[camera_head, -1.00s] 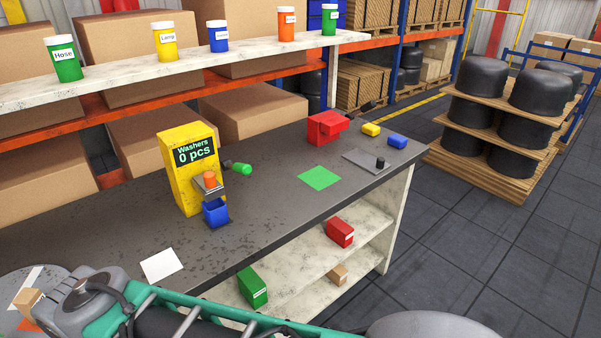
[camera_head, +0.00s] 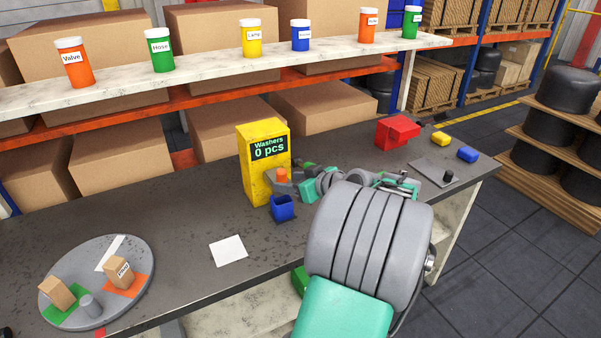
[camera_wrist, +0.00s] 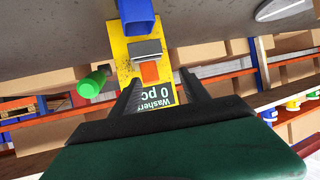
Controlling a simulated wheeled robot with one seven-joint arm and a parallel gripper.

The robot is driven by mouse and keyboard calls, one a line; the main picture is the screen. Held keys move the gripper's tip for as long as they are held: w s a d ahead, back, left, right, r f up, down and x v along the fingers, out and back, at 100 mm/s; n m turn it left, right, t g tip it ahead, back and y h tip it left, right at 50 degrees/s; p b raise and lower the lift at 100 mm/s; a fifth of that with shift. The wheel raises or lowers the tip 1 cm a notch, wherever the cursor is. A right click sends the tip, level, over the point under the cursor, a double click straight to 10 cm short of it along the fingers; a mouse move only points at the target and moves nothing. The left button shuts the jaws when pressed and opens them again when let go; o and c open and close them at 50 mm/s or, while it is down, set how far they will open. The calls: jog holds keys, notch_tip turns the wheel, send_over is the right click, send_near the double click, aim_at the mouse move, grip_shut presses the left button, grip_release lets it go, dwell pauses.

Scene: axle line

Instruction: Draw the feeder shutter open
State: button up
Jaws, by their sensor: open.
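The yellow feeder (camera_head: 256,178) stands on the bench with a display reading "Washers 0 pcs". A grey chute (camera_head: 276,185) juts from its front with an orange knob (camera_head: 282,175) on it; I cannot tell how far the shutter is open. A blue bin (camera_head: 283,208) sits below. The wrist view shows the feeder upside down, with the orange part (camera_wrist: 149,72), grey chute (camera_wrist: 145,50) and a green knob (camera_wrist: 92,82) beside it. My gripper (camera_wrist: 162,84) is open, its fingers pointing at the feeder, the orange part seen between the tips. Contact cannot be told.
A white sheet (camera_head: 228,250) lies left of my arm. A grey turntable (camera_head: 130,255) with small boxes is at the left. A red box (camera_head: 397,131), yellow block (camera_head: 441,139) and blue block (camera_head: 467,154) lie at the far right. A shelf (camera_head: 210,68) with labelled jars runs behind.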

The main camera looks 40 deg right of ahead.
aim_at(285, 176)
jog(key=shift+t, duration=0.3)
jog(key=w, duration=0.2)
jog(key=w+d+f+p, duration=0.1)
jog(key=w, duration=0.1)
jog(key=w+d+f+p, duration=0.1)
jog(key=w, duration=0.1)
jog(key=shift+w+f, duration=0.1)
jog(key=shift+f, duration=0.05)
jog(key=shift+c, duration=0.2)
grip_shut()
